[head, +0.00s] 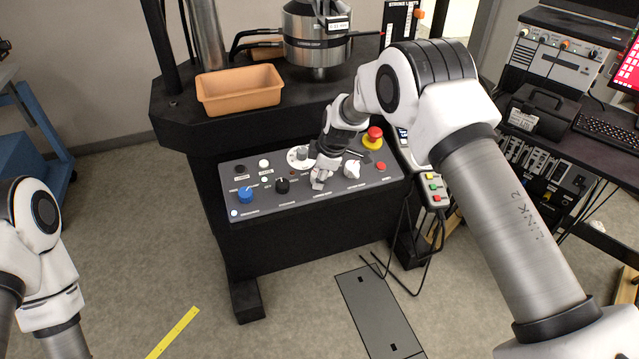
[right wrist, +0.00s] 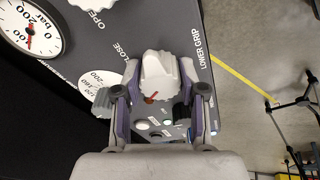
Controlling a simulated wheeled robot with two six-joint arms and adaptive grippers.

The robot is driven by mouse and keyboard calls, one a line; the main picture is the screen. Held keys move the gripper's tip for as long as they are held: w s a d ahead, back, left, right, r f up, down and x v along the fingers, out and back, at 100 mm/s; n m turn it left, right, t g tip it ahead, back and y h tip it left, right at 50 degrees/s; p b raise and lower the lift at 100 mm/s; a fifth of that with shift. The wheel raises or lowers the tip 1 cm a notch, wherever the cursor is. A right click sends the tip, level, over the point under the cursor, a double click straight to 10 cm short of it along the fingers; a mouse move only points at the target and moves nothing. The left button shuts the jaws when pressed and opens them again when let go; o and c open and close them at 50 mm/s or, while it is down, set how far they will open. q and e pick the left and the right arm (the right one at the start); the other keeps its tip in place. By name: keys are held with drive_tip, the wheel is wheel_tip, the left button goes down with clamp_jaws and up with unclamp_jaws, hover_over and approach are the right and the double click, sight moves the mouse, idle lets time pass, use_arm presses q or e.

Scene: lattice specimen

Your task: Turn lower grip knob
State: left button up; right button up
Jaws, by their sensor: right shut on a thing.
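The lower grip knob (right wrist: 158,78) is white and ribbed with a red mark. In the right wrist view it sits between my right gripper's two fingers (right wrist: 160,92), beside the printed label LOWER GRIP. In the head view my right gripper (head: 320,181) reaches down onto the sloping control panel (head: 275,206), and its fingers mostly hide the knob. The right gripper is shut on the knob. A second white knob (head: 352,168) stands just to the right on the panel. My left arm shows at the left edge, but its gripper is out of view.
The panel also bears a blue knob (head: 245,194), a black knob (head: 282,186) and a red emergency button (head: 373,136) on yellow. An orange tray (head: 240,89) stands on the black machine table behind. A button pendant (head: 433,187) hangs at the right.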

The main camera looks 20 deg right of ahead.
drive_tip(key=shift+n+b, duration=0.55)
drive_tip(key=shift+n, duration=0.45)
drive_tip(key=o, duration=1.1)
drive_tip(key=shift+o, duration=0.2)
drive_tip(key=v, duration=1.2)
drive_tip(key=shift+w, duration=0.15)
